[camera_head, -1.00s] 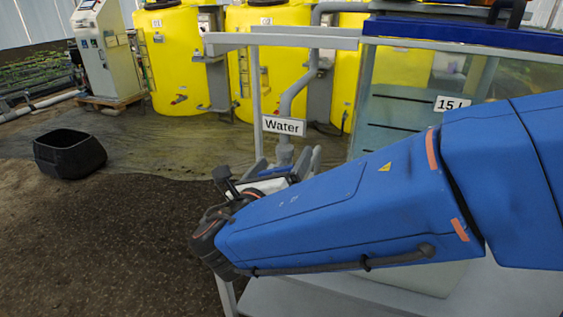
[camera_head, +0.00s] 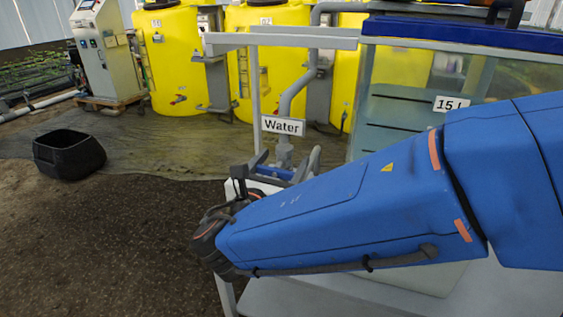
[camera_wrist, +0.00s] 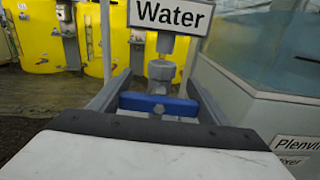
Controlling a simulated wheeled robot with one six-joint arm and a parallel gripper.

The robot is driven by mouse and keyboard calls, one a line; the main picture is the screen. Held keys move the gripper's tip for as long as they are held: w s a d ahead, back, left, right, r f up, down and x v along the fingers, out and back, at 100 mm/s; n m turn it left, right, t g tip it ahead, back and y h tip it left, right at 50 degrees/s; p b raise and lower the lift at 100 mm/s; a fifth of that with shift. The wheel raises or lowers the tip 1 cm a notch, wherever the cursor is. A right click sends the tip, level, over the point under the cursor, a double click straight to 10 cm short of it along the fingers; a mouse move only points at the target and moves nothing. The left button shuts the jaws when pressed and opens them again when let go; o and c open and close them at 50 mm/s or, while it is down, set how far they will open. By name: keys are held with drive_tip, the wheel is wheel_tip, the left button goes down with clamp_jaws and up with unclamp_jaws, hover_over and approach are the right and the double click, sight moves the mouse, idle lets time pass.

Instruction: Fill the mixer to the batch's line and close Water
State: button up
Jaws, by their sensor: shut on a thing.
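The Water sign (camera_head: 283,126) hangs beside a grey pipe, and it also shows in the wrist view (camera_wrist: 170,14). Below it is a blue valve handle (camera_wrist: 158,104), lying crosswise to the upright pipe fitting. My gripper (camera_wrist: 158,106) is shut on this handle, with one grey finger at each end; in the head view my gripper (camera_head: 287,172) is partly hidden by my wrist. The mixer (camera_head: 385,145) is a clear tank with dark level lines and a 15 L label (camera_head: 451,104). Its contents look bluish-green; my arm hides much of it, and I cannot read the exact level.
Several yellow tanks (camera_head: 177,60) stand behind. A black tub (camera_head: 69,153) sits on the floor at left, and a grey control cabinet (camera_head: 103,55) stands at back left. The mixer wall (camera_wrist: 240,90) is close on the right of my gripper. The left floor is mostly clear.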

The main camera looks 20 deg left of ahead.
idle(0.3)
drive_tip(key=o, duration=1.1)
drive_tip(key=shift+c, duration=0.2)
drive_tip(key=s+a, duration=0.1)
drive_tip(key=s, duration=1.6)
drive_tip(key=shift+s+a, duration=0.2)
